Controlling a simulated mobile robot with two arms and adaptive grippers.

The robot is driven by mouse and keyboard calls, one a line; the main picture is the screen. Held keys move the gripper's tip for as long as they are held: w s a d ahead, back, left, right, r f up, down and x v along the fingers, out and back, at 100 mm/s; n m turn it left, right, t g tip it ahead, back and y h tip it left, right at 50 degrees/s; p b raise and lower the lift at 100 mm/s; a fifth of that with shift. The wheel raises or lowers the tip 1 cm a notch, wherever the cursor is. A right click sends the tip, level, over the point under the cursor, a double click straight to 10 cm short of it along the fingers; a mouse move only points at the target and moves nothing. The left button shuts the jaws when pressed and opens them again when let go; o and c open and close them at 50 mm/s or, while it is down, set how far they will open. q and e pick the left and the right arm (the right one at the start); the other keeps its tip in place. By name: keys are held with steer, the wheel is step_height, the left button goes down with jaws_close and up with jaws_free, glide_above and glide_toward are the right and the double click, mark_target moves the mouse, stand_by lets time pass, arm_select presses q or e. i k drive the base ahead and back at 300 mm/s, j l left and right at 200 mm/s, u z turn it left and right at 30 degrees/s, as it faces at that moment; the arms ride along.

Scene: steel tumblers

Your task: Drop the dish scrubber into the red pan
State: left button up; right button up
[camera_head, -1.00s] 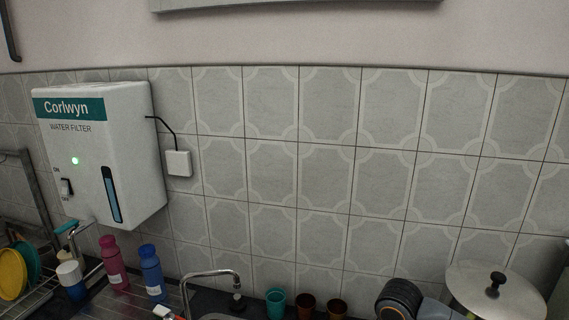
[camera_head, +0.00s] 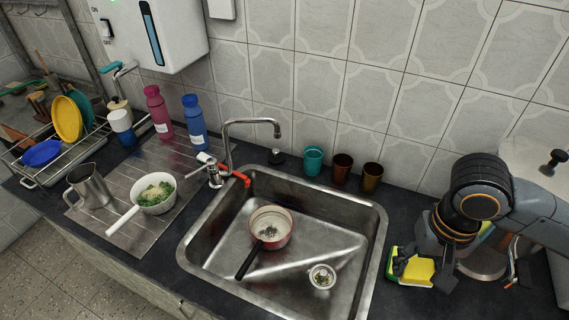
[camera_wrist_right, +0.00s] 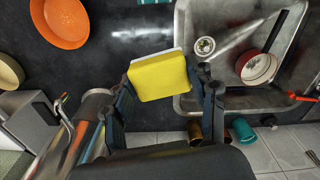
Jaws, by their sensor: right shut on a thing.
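The dish scrubber (camera_head: 417,270), a yellow sponge with a green edge, is at the counter right of the sink. My right gripper (camera_head: 424,273) is shut on it, one finger on each side. In the right wrist view, the scrubber (camera_wrist_right: 158,76) shows its yellow face between the fingers. Whether it touches the counter is unclear. The red pan (camera_head: 271,228) is inside the sink, white inside with dark bits, its black handle pointing down-left. It also shows in the right wrist view (camera_wrist_right: 257,68). My gripper is right of the pan, beyond the sink rim. My left gripper is not in view.
The steel sink (camera_head: 190,246) has a right rim between scrubber and pan. A faucet (camera_head: 228,145) stands behind it, and a strainer (camera_head: 322,277) lies in it. Teal (camera_head: 313,160) and brown (camera_head: 342,168) tumblers line the wall. A shiny steel vessel (camera_head: 484,264) stands beside my gripper.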

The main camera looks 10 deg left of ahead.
mark_target(276, 233)
steer(key=i+j+u, duration=0.1)
steer(key=j+u, duration=0.3)
steer(key=i+j+u, duration=0.15)
steer(key=j+u, duration=0.2)
